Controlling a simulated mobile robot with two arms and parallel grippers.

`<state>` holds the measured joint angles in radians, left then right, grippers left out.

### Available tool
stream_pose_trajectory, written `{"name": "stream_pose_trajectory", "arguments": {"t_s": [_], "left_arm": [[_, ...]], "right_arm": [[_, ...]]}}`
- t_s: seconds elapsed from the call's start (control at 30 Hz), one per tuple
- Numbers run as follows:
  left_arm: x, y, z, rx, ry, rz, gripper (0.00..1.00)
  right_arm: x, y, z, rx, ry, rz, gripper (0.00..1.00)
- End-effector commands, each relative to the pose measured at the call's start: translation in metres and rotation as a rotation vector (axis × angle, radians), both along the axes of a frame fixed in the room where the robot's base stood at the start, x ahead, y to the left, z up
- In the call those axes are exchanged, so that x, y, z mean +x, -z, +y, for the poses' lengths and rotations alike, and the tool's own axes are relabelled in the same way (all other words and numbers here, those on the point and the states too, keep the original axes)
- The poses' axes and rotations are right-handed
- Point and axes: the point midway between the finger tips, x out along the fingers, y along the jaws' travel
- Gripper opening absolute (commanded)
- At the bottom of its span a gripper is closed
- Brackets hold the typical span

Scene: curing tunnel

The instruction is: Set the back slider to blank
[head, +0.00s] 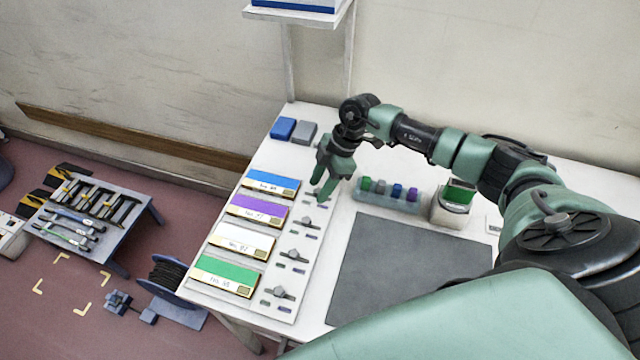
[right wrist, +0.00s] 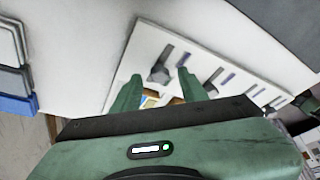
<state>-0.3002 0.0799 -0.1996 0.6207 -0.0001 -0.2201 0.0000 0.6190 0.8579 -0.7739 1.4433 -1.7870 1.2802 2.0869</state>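A white panel (head: 262,295) holds a row of colored label plates with a dark slider beside each. The back slider (right wrist: 159,73), beside the blue plate (head: 271,184), is mostly hidden by my right gripper in the head view. In the right wrist view its dark knob sits in a slot, between and beyond the fingertips. My right gripper (head: 323,188) is over the back end of the panel, and its two green fingers (right wrist: 156,84) are apart with nothing held. I cannot tell whether they touch the knob. No blank marking is readable. My left gripper is not in view.
Other sliders (head: 308,222) run toward the front beside purple, white and green plates. A dark grey mat (head: 400,265) lies right of the panel. A holder with colored pieces (head: 388,197) stands behind it. Blue and grey blocks (head: 283,128) sit at the back left.

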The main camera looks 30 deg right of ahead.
Motion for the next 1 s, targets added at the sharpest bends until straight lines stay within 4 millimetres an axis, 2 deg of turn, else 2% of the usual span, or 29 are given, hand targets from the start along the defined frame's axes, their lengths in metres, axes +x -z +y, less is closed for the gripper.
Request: {"name": "stream_pose_trajectory", "arguments": {"t_s": [0.17,0.4,0.53,0.7,1.0], "left_arm": [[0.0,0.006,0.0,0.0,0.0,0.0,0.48],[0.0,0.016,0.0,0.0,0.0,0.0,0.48],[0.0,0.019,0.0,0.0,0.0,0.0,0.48],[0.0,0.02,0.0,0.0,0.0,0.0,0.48],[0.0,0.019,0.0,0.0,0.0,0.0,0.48]], "right_arm": [[0.0,-0.014,-0.007,-0.001,0.001,-0.004,0.43],[-0.004,-0.051,-0.022,-0.001,0.001,-0.005,0.43],[-0.005,-0.066,-0.027,-0.001,0.001,-0.003,0.43],[-0.006,-0.072,-0.03,0.0,0.0,-0.001,0.43],[-0.006,-0.072,-0.029,0.0,0.0,-0.001,0.43]]}}
